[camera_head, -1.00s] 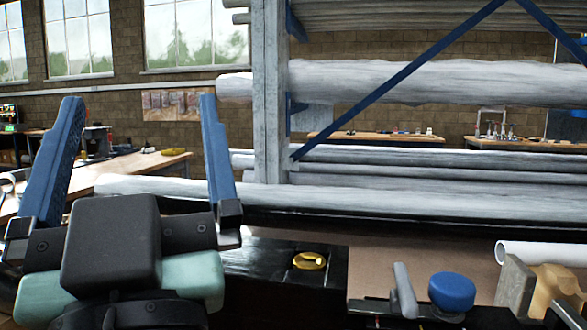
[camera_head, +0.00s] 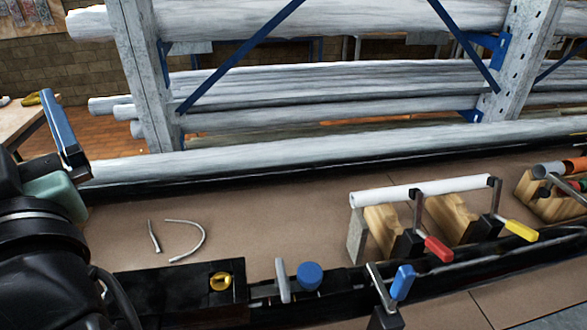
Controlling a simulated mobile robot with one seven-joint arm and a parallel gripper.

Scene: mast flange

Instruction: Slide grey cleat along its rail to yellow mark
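A grey upright piece that looks like the cleat (camera_head: 283,280) stands on a short dark rail (camera_head: 262,291) at the front of the bench. A blue round knob (camera_head: 310,276) is just right of it. A yellow ring-like piece (camera_head: 220,282) sits on a black block to its left; I cannot tell whether this is the yellow mark. My gripper (camera_head: 62,125) is at the left edge, well away from the cleat. Only one blue finger shows; the other is out of frame. Nothing shows held.
A white tube (camera_head: 420,190) lies across wooden blocks with red-handled (camera_head: 438,249) and yellow-handled clamps. A blue-handled clamp (camera_head: 402,282) stands at the front. Two thin curved pieces (camera_head: 184,236) lie on the brown bench top (camera_head: 280,210). A pipe rack stands behind.

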